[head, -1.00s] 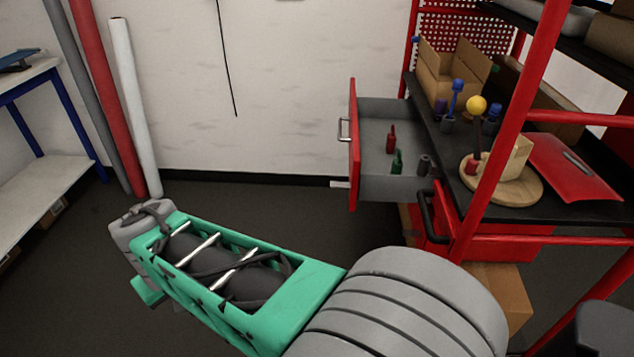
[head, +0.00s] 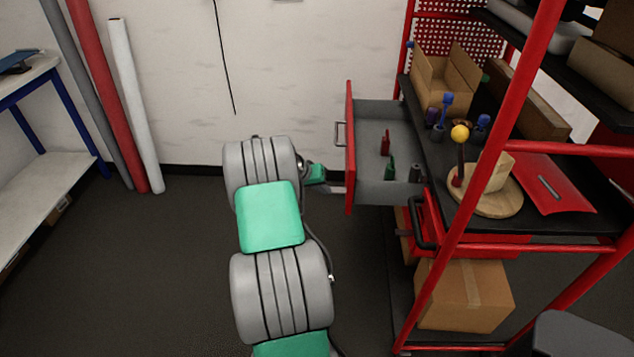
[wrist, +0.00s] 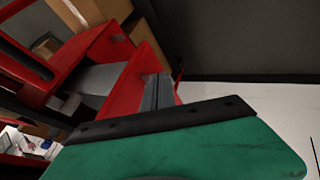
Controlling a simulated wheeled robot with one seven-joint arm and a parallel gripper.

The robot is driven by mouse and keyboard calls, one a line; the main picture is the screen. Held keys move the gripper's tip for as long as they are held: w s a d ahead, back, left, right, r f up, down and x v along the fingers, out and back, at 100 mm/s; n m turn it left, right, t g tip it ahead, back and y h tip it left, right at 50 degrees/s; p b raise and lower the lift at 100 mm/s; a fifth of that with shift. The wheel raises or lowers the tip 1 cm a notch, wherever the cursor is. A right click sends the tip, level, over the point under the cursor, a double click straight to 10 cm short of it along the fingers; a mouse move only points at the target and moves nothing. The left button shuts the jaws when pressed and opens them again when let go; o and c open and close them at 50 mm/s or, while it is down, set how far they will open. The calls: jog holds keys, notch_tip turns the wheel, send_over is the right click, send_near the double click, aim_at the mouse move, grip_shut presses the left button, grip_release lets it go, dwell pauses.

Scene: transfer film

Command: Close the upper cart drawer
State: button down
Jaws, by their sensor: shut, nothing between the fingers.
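The upper cart drawer (head: 391,192) stands pulled out to the left of the red cart in the head view. Its red front panel (head: 350,150) carries a metal handle (head: 340,134). A red bottle (head: 386,142), a green bottle (head: 390,168) and a dark cup (head: 415,173) are inside.
The red cart frame (head: 480,180) stands at right, with a cardboard box (head: 466,295) on its bottom shelf. Rolls (head: 135,105) lean against the left wall.

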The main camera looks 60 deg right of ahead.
jog(key=shift+s+d+f+p, duration=0.15)
jog(key=shift+s+d+f, duration=0.1)
jog(key=shift+s+d, duration=0.3)
jog(key=shift+s+d+f+p, duration=0.2)
jog(key=shift+s+d, duration=0.2)
jog(key=shift+s, duration=0.4)
jog(key=shift+s+d+f+p, duration=0.1)
jog(key=shift+s+d+f, duration=0.15)
jog(key=shift+s+d, duration=0.3)
jog(key=shift+s+a, duration=0.1)
